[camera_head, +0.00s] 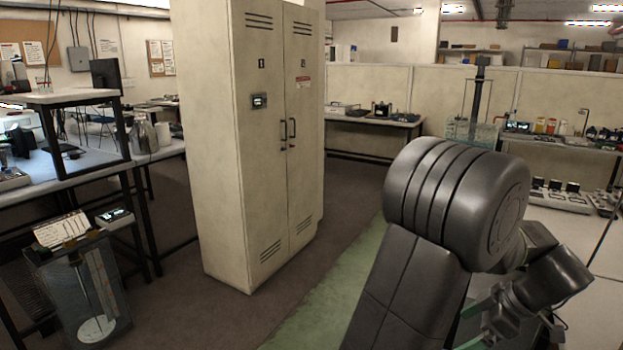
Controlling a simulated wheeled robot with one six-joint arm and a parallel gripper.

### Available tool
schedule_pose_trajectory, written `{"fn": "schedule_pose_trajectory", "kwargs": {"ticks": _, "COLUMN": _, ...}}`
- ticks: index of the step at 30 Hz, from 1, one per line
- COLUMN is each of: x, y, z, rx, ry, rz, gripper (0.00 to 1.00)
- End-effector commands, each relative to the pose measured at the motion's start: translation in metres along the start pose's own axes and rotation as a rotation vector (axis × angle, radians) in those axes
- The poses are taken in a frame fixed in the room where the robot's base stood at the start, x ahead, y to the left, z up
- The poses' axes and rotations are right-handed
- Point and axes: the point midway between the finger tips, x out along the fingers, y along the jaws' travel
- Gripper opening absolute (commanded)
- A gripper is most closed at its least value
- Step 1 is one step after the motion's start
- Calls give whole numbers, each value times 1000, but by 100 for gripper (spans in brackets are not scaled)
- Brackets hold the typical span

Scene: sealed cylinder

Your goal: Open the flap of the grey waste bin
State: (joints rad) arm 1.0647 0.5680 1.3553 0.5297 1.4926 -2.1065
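I cannot make out a grey waste bin or its flap in the head view. My own dark arm fills the lower right and hides what is behind it. Its large joint and a thick link are in front, with smaller dark arm parts to the right.
A tall beige two-door cabinet (263,140) stands shut left of centre. A clear-sided tank (105,262) stands at the lower left by a workbench (165,152). Another bench (375,120) stands at the back. Brown floor (352,195) and a green strip (325,300) are clear.

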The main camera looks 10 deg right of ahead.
Motion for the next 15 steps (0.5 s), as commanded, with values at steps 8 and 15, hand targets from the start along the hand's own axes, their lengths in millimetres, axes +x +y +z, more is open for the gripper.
{"fn": "schedule_pose_trajectory", "kwargs": {"ticks": 8, "x": 50, "y": -1, "z": -30, "rx": -2, "ry": 1, "rz": -3, "gripper": 95}}
{"fn": "schedule_pose_trajectory", "kwargs": {"ticks": 15, "x": 82, "y": 0, "z": -45, "rx": -3, "ry": -90, "rz": -4, "gripper": 95}}
